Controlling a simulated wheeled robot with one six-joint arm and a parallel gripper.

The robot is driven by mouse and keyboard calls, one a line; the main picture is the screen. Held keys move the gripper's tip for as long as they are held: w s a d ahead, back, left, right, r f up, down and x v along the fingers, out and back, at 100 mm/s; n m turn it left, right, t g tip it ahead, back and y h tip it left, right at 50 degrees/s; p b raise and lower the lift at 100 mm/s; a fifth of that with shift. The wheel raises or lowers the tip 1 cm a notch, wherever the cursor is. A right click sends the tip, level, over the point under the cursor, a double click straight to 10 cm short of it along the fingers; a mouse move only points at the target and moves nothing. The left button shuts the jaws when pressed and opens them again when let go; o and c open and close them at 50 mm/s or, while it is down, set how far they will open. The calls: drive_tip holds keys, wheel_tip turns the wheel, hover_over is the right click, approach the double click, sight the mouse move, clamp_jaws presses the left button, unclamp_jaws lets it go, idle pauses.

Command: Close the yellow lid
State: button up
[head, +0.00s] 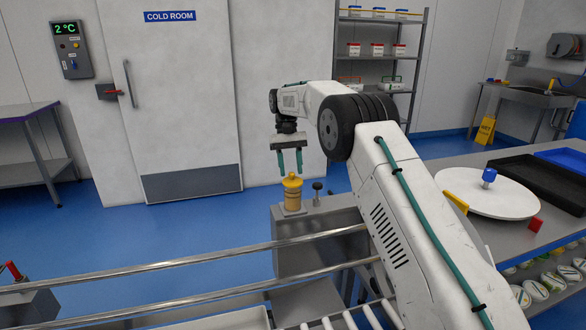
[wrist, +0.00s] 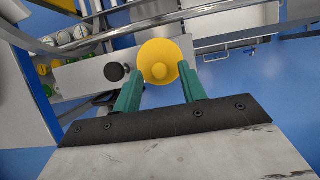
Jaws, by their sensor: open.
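The yellow lid (head: 292,181) is round with a small knob on top. It sits on a tan cylindrical body (head: 292,202) on a grey metal stand. In the wrist view the lid (wrist: 158,52) is a yellow disc with its knob facing me. How far it is turned or seated does not show. My gripper (head: 290,171) points down over the lid, its teal fingers apart and empty. In the wrist view the gripper (wrist: 161,76) has its fingertips near the lid's lower left and lower right edges. Whether they touch it I cannot tell.
A black knob (head: 317,188) stands on the same stand, just right of the lid. Metal rails (head: 200,262) run across the front. A table with a white round plate (head: 488,193) and black tray (head: 545,180) is at right. The blue floor at left is mostly clear.

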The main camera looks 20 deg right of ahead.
wheel_tip(320, 180, up, 4)
drive_tip(key=shift+f, duration=0.15)
drive_tip(key=s+r, duration=0.1)
drive_tip(key=s, duration=1.5)
drive_tip(key=shift+r, duration=0.1)
